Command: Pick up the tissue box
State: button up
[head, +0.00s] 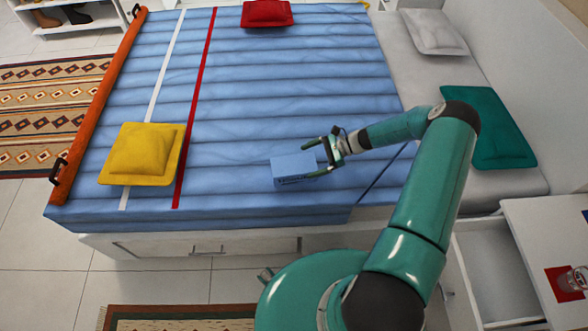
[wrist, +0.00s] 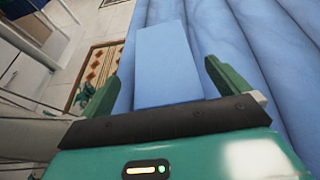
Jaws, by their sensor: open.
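The tissue box (head: 293,168) is a light blue box on the blue bed cover (head: 270,110), close to its front edge. My gripper (head: 322,159) is open and comes in from the right, at the box's right end in the head view. In the wrist view the box (wrist: 166,62) stands out between and ahead of the two green fingers (wrist: 160,85). A gap shows at the right finger; the left finger is near the box's side. I cannot tell whether either finger touches it.
A yellow cushion (head: 141,153) lies at the bed's left and a red cushion (head: 267,13) at its far edge. A teal cushion (head: 488,127) lies on the grey seat to the right. An open drawer (head: 490,270) is at lower right. The cover around the box is clear.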

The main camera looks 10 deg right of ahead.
aim_at(299, 163)
jog(key=x, duration=0.4)
jog(key=shift+w+a+f, duration=0.2)
jog(key=c, duration=1.2)
jog(key=shift+o, duration=0.2)
jog(key=shift+r, duration=0.15)
